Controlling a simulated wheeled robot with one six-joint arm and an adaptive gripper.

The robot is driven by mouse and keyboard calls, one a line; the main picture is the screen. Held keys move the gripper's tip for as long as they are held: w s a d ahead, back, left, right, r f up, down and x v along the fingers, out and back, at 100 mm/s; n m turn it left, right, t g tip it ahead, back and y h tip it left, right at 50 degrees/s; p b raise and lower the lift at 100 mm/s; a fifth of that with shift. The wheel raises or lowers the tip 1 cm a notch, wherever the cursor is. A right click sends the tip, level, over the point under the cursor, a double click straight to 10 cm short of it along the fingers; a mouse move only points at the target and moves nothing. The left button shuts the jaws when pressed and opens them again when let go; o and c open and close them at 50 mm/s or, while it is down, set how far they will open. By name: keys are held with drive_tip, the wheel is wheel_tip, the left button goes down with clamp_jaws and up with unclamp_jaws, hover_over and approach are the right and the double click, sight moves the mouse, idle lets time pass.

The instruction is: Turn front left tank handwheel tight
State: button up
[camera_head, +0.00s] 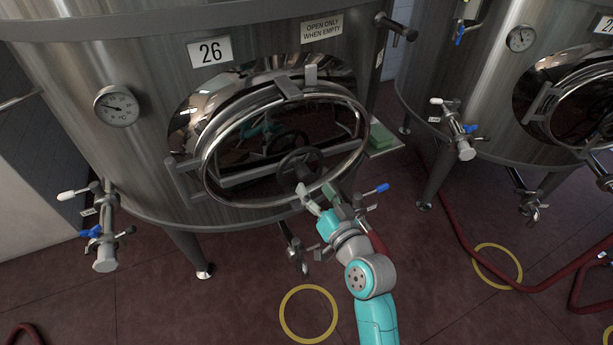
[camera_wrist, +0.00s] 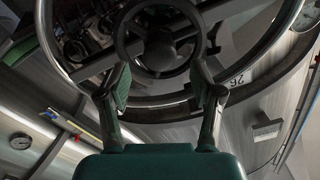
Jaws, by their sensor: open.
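The black handwheel (camera_head: 300,166) sits at the middle of the oval manway door (camera_head: 245,178) on the front of tank 26 (camera_head: 150,62). Its round rim, spokes and hub fill the top middle of the wrist view (camera_wrist: 160,52). My gripper (camera_head: 318,192) is just below and in front of the wheel in the head view. In the wrist view its two fingers (camera_wrist: 161,82) stand apart, one on each side of the wheel's near rim. Nothing is held between them. I cannot tell whether either fingertip touches the rim.
A valve with a blue lever (camera_head: 375,190) is close to the right of my gripper. Another valve assembly (camera_head: 103,230) is at the tank's left. A second tank (camera_head: 460,85) stands to the right. A red hose (camera_head: 465,235) and yellow rings (camera_head: 309,313) are on the floor.

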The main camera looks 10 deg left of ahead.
sight(308, 180)
drive_tip(key=shift+x, duration=2.65)
drive_tip(key=shift+c, duration=0.2)
clamp_jaws()
